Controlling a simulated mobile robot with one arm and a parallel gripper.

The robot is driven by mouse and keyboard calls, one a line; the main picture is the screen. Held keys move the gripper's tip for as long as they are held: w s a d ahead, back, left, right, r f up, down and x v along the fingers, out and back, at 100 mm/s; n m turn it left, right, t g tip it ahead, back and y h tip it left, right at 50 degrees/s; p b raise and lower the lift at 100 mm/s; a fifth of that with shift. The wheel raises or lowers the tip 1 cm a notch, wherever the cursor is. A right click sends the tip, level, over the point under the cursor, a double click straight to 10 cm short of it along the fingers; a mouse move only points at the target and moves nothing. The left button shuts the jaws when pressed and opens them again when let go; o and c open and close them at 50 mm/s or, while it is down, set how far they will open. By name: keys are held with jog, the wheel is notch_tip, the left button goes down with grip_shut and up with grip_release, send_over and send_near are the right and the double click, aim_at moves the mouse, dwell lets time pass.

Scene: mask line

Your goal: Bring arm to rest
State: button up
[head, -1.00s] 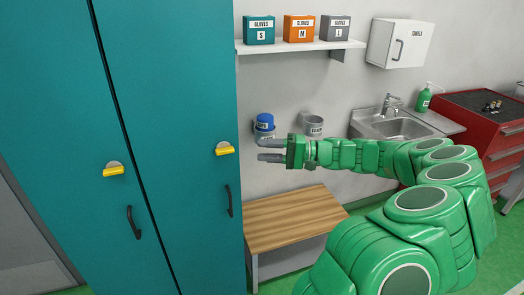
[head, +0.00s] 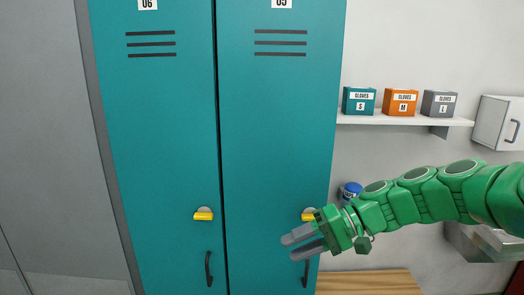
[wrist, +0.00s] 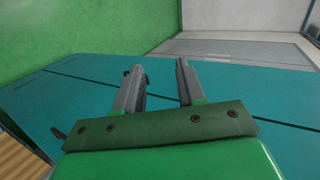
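My green arm reaches in from the right in the head view. My gripper (head: 303,244) has two grey fingers pointing left, in front of the right teal locker door (head: 275,130), near its yellow latch (head: 308,214) and black handle. In the wrist view the fingers of my gripper (wrist: 158,82) stand apart with nothing between them. The teal locker front (wrist: 240,90) lies beyond them. I cannot tell how far the fingers are from the door.
The left locker door (head: 155,140) also looks shut. A shelf (head: 405,118) with teal, orange and grey glove boxes is on the right wall. A blue-topped container (head: 350,192) is partly behind my arm. A wooden bench (head: 370,283) stands below, and a white towel cabinet (head: 498,122) is at the far right.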

jog(key=s+a+f+n+g+h, duration=0.1)
jog(key=s+a+h, duration=0.2)
jog(key=s, duration=0.4)
jog(key=s+d+f+m+h, duration=0.1)
jog(key=s+d+f+h, duration=0.2)
jog(key=s, duration=0.6)
jog(key=s+d+f+m+h, duration=0.1)
jog(key=s+d+f+h, duration=0.2)
jog(key=s+d+h, duration=0.3)
jog(key=s+d, duration=0.2)
jog(key=s, duration=0.1)
jog(key=shift+s+f+h, duration=0.3)
jog(key=shift+s+f, duration=0.05)
jog(key=shift+f, duration=0.05)
